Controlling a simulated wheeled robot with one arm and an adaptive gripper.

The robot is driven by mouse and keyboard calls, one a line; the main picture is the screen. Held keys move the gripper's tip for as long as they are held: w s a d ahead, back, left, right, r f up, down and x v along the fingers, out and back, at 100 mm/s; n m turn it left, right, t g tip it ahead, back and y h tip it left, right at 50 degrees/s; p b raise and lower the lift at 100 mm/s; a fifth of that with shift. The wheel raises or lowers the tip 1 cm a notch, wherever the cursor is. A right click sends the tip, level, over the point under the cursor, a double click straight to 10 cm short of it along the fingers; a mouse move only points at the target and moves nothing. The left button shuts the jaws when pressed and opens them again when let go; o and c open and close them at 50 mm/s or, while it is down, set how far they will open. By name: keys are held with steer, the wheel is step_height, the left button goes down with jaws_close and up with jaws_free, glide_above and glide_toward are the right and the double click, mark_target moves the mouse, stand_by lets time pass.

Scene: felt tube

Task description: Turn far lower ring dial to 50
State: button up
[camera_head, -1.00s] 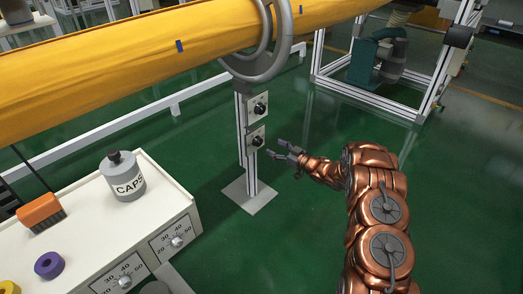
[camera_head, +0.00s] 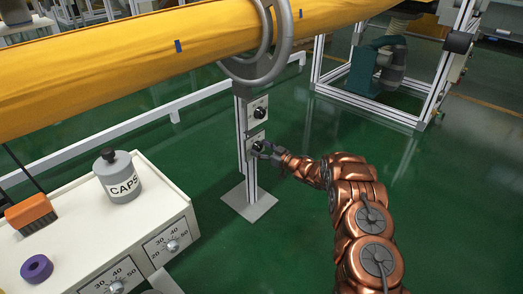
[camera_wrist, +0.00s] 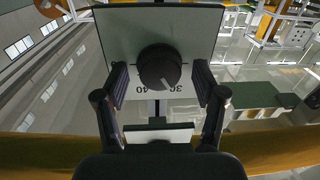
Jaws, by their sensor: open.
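The far lower ring dial (camera_wrist: 159,67) is a round black knob with a pale pointer line on a pale plate (camera_wrist: 191,35). In the wrist view it sits between the two fingers of my gripper (camera_wrist: 160,100), which is open, with gaps on both sides. Printed numbers 30 and 40 show just below the knob; the rest of the scale is hidden or too small. In the head view my gripper (camera_head: 268,150) is at the lower plate (camera_head: 254,138) on the post and partly covers the knob.
The upper dial (camera_head: 259,114) sits just above on the same grey post (camera_head: 242,160), under the grey ring (camera_head: 270,60) around the yellow tube (camera_head: 120,68). A cabinet (camera_head: 150,210) with two dials, a CAPS jar (camera_head: 119,178), a brush (camera_head: 30,214) and a purple ring (camera_head: 37,268) stands at left.

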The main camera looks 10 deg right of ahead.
steer(key=shift+c, duration=0.4)
steer(key=c, duration=1.1)
steer(key=shift+o, duration=0.2)
